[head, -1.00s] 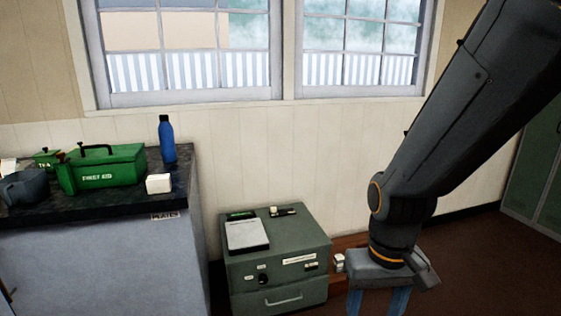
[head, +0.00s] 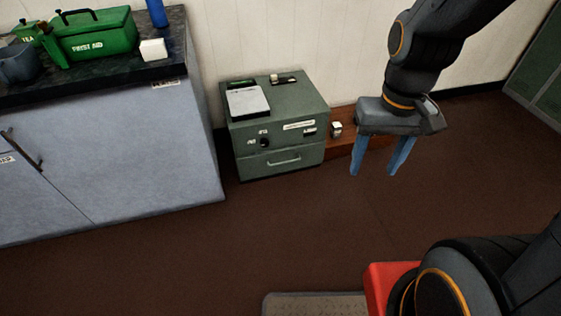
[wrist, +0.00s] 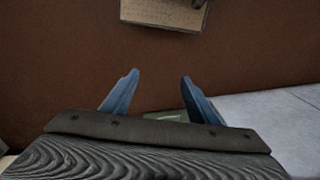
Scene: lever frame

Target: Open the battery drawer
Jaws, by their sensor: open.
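The battery drawer (head: 282,163) is the lower front of a grey-green cabinet (head: 231,121) on the floor against the wall. It looks shut, with a light bar handle (head: 284,161) across its front. My gripper (head: 377,172) hangs with its blue fingers pointing down, to the right of the cabinet and apart from it. It is open and empty. In the wrist view the two blue fingers (wrist: 157,80) stand apart over brown floor. A bit of green surface shows between and below them, partly hidden by the gripper body.
A counter (head: 150,170) with a green first aid box (head: 95,38) stands left of the cabinet. A low wooden piece (head: 341,150) holding a small white object (head: 336,129) lies right of it. The brown floor (head: 290,230) in front is clear.

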